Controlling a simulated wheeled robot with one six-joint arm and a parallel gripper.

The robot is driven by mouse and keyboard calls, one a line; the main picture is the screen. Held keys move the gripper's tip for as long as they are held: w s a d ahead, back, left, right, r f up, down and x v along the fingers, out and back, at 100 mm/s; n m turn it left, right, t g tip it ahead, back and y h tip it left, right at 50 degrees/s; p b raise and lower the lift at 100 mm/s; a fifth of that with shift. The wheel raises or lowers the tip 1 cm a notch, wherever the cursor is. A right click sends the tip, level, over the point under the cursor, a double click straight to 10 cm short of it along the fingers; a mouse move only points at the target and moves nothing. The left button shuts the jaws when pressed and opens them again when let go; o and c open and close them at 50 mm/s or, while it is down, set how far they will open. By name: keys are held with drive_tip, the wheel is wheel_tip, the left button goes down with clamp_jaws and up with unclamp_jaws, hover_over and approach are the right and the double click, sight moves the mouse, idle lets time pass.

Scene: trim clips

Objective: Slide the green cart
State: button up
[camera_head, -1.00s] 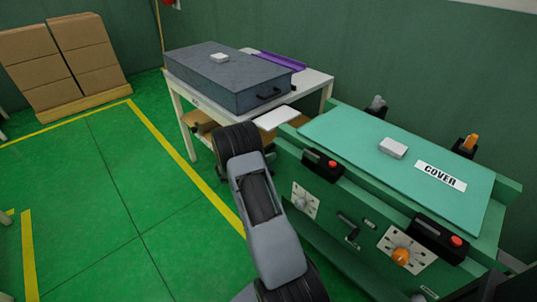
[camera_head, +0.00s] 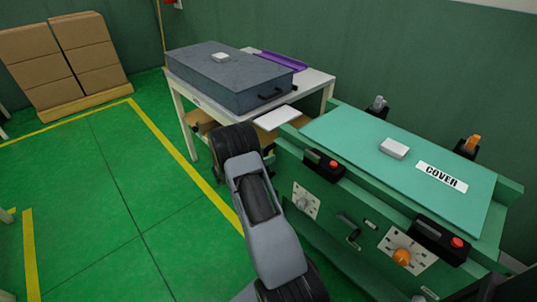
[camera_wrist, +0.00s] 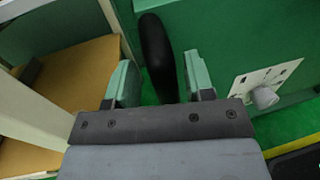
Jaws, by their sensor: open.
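The green cart (camera_head: 290,152) stands at the right in the head view, with a flat teal top marked COVER and knobs on its front. In the wrist view its green side with a white dial plate and grey knob (camera_wrist: 265,96) shows at the right. My gripper (camera_wrist: 159,62) is open, with its two green-padded fingers on either side of an upright black bar (camera_wrist: 157,50), which looks like a handle of the cart. Gaps show on both sides of the bar. In the head view my arm hides the gripper and this bar.
A white table (camera_head: 320,80) with a grey case (camera_head: 225,80) and a purple tray (camera_head: 280,60) stands close beyond the cart. Stacked cartons (camera_head: 75,60) stand on a pallet at the back left. Green floor with yellow lines (camera_head: 165,150) is open at the left.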

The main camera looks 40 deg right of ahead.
drive_tip(key=w+a+p, duration=0.1)
drive_tip(key=w+a, duration=0.1)
drive_tip(key=a, duration=1)
drive_tip(key=shift+w+a, duration=0.15)
drive_tip(key=shift+w, duration=0.05)
